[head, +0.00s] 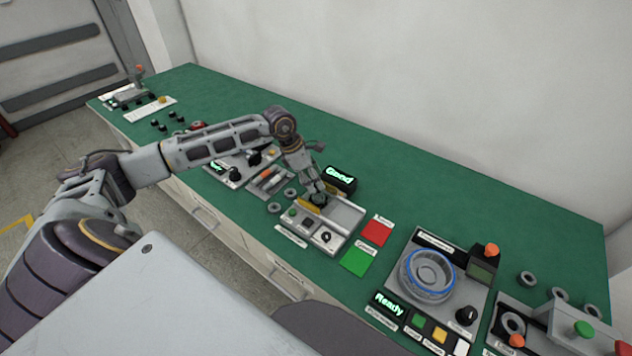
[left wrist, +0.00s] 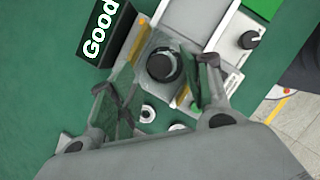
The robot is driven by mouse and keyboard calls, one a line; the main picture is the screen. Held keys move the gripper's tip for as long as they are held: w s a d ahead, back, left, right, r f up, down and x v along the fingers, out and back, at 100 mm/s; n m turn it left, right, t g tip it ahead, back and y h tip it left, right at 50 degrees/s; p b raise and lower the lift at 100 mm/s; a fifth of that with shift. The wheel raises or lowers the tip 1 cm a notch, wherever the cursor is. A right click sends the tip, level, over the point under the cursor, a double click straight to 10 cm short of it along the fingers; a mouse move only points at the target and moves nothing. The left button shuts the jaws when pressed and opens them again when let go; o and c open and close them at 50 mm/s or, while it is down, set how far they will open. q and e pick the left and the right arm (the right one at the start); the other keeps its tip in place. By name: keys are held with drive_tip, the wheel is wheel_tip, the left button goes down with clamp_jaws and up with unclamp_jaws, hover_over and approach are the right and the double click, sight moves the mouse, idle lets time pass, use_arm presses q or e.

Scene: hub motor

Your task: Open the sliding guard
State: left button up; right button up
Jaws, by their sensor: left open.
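The sliding guard appears to be the yellow-edged part at the grey test station (head: 335,222); one yellow edge (head: 309,208) shows in the head view. In the left wrist view a yellow strip (left wrist: 183,95) lies beside a dark round part (left wrist: 163,66) and another strip lies on its far side. My left gripper (head: 317,196) reaches down over this end of the station. In the left wrist view its fingers (left wrist: 160,88) are spread on either side of the dark round part. Contact with the guard cannot be told. My right gripper is not in view.
A black display reading "Good" (head: 340,179) stands close behind the left gripper. Red (head: 376,233) and green (head: 358,260) pads lie right of the station. A station with a blue-ringed round part (head: 428,273) is farther right. The green bench (head: 440,190) is clear towards the wall.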

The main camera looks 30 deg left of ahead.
sight(318, 192)
use_arm(q)
drive_tip(key=shift+x, duration=0.8)
drive_tip(key=shift+w+d+f, duration=0.1)
drive_tip(key=shift+w+f, duration=0.05)
drive_tip(key=shift+f, duration=0.35)
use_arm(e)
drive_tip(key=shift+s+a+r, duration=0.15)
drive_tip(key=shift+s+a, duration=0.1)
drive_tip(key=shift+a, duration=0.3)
use_arm(q)
clamp_jaws()
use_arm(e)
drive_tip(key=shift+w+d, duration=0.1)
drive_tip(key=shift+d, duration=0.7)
